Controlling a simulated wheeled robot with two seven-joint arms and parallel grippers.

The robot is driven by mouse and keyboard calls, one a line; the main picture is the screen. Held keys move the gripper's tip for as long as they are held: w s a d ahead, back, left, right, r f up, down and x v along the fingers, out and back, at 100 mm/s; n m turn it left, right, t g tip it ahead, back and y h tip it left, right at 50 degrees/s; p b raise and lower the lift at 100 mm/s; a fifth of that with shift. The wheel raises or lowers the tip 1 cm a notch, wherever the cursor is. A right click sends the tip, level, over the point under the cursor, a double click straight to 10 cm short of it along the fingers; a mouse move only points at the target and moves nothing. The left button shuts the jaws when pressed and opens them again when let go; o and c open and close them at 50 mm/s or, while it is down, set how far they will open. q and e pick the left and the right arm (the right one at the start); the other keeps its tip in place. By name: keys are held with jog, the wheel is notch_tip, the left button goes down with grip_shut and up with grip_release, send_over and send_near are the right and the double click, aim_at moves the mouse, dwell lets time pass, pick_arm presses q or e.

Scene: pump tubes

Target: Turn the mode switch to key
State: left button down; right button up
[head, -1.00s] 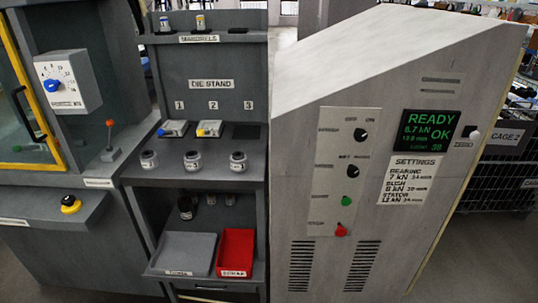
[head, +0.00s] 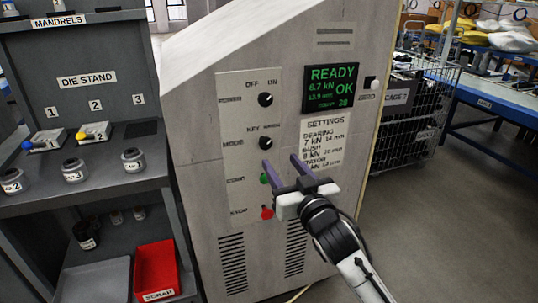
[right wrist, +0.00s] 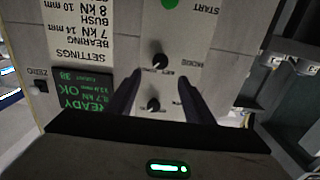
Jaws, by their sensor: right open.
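The mode switch (head: 265,143) is a small black round knob on the light panel of the grey cabinet, below the power knob (head: 265,99). A KEY label stands at its upper left; its pointer direction is too small to tell. My right gripper (head: 280,160) is open and empty in front of the panel, its dark fingers pointing at it just below and right of the mode switch. In the right wrist view, upside down, the mode switch (right wrist: 159,60) shows between the fingertips, apart from both. My left gripper is not in view.
A green start button (head: 264,179) and red stop button (head: 267,212) sit below the mode switch, close to the gripper. A green-lit display (head: 331,88) reads READY and OK. The die stand (head: 98,113) and red scrap bin (head: 156,270) are at left.

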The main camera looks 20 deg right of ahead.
aim_at(267, 143)
jog(key=w, duration=0.9)
jog(key=shift+w+a, duration=0.2)
jog(key=shift+w, duration=0.2)
jog(key=c, duration=1)
